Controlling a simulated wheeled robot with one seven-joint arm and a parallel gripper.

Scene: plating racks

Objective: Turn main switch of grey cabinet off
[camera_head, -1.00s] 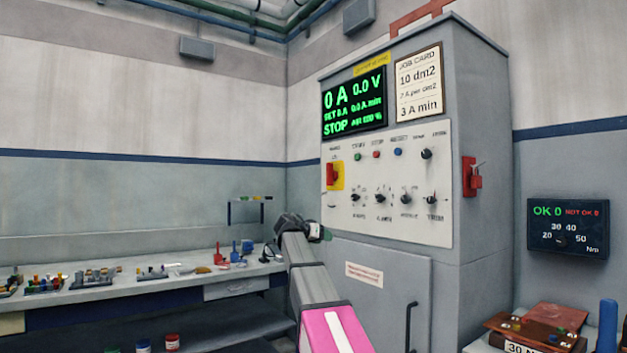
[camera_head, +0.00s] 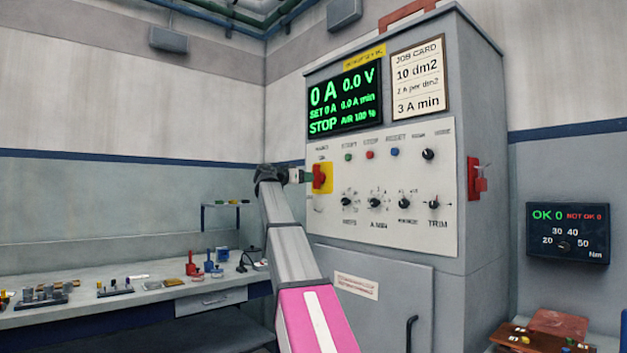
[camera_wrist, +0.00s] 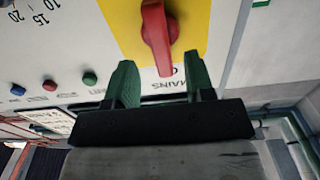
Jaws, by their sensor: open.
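The grey cabinet (camera_head: 481,130) stands at the centre right in the head view, with a white control panel. Its main switch is a red handle (camera_head: 318,177) on a yellow plate (camera_head: 327,172) at the panel's left edge. In the wrist view the red handle (camera_wrist: 157,35) points toward my gripper, slightly tilted, on the yellow plate (camera_wrist: 198,27). My gripper (camera_wrist: 158,75) is open, its two green fingers spread on either side of the handle's tip. I cannot tell how deep the fingers reach around it. In the head view my gripper (camera_head: 304,176) is right beside the switch.
The panel has several knobs and buttons (camera_head: 370,155) to the right of the switch. The display (camera_head: 345,100) reads 0 A, 0.0 V and STOP. A workbench (camera_head: 180,290) with small parts stands left.

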